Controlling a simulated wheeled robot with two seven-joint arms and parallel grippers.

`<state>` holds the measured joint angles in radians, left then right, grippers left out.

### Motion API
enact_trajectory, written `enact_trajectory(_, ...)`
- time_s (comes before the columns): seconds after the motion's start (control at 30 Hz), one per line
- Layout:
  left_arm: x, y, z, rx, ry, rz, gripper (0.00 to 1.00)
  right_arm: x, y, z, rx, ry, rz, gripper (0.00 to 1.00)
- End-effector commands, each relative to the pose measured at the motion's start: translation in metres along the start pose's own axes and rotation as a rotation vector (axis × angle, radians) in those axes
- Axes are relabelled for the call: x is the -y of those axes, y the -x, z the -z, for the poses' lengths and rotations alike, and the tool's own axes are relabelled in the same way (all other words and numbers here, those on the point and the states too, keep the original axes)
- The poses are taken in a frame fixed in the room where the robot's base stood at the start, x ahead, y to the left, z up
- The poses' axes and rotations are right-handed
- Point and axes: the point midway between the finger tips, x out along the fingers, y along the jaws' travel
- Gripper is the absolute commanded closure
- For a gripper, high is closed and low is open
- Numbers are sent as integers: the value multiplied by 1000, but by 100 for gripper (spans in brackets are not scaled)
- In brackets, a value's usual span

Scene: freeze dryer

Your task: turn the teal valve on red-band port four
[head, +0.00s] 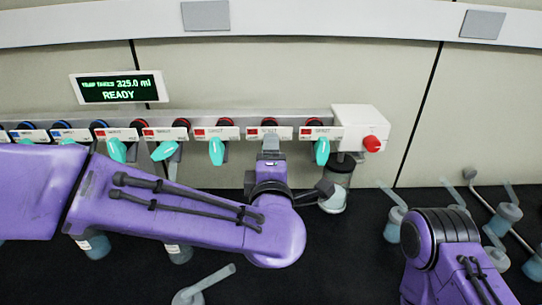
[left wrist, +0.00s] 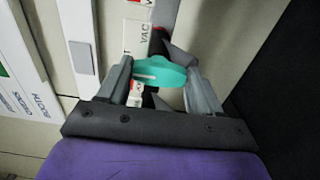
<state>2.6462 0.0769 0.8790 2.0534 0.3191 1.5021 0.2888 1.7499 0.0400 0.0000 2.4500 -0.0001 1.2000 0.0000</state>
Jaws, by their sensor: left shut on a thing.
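A row of teal valves hangs under the manifold's labelled ports in the head view. My left gripper (head: 269,147) reaches up to the red-labelled port (head: 268,132) second from the right end, fourth red one from the left, and hides its valve there. In the left wrist view that teal valve (left wrist: 158,74) lies between the two fingers of my left gripper (left wrist: 160,82), which is shut on it. Neighbouring teal valves show on the left (head: 216,151), hanging about straight down, and on the right (head: 321,151). My right gripper is out of view.
A white box with a red knob (head: 372,144) ends the manifold on the right, with a clear vessel (head: 337,185) below. A display (head: 119,87) reads READY.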

Motion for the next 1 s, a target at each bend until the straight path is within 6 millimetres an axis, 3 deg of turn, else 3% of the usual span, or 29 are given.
enact_trajectory(0.37, 1, 0, 0, 2, -6, 1, 66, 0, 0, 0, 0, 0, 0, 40)
enact_trajectory(0.4, 1, 0, 0, 2, -6, 2, 32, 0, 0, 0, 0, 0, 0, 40)
enact_trajectory(0.47, 1, 0, 0, 2, -6, 2, 12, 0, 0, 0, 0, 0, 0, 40)
enact_trajectory(0.5, 1, 0, 0, 2, -6, 1, 10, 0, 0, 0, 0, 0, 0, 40)
enact_trajectory(0.8, 1, 4, 0, 1, -5, 1, 10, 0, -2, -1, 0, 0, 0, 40)
enact_trajectory(1.0, 4, 42, -1, 3, -3, -2, 10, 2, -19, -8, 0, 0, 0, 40)
